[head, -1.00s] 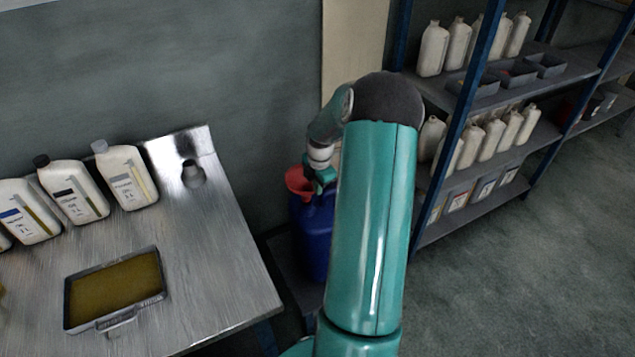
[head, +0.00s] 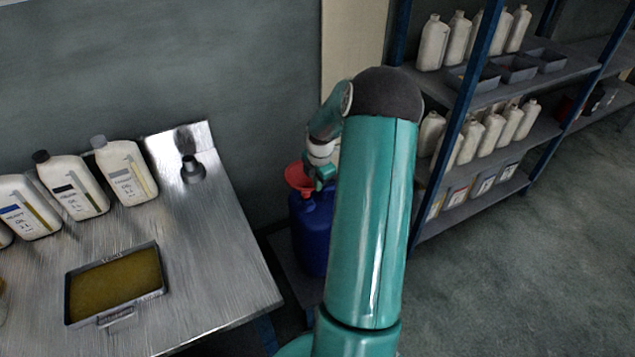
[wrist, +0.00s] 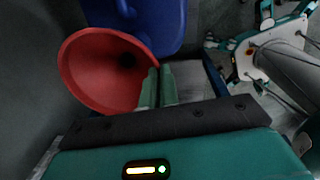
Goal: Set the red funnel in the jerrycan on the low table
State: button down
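The red funnel (head: 297,177) is at the top of the blue jerrycan (head: 312,235), at its left side in the head view. The jerrycan stands on the low table (head: 290,262) beside the metal workbench. My gripper (head: 322,178) is at the funnel's right side, partly hidden by my arm. In the wrist view, the funnel's wide mouth (wrist: 92,72) faces the camera, with the jerrycan (wrist: 168,22) behind it. My gripper's green fingers (wrist: 157,86) are close together at the funnel's rim and appear shut on it. The spout and the jerrycan's opening are hidden, so I cannot tell how deep the funnel sits.
The metal workbench (head: 215,265) at left holds white bottles (head: 125,172), a tray of brown liquid (head: 115,284) and a small dark metal vessel (head: 192,170). A shelf rack (head: 520,75) with bottles and bins stands at right. The floor (head: 520,280) at right is clear.

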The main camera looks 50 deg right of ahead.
jog(key=shift+f, duration=1.65)
jog(key=c, duration=1.6)
grip_release()
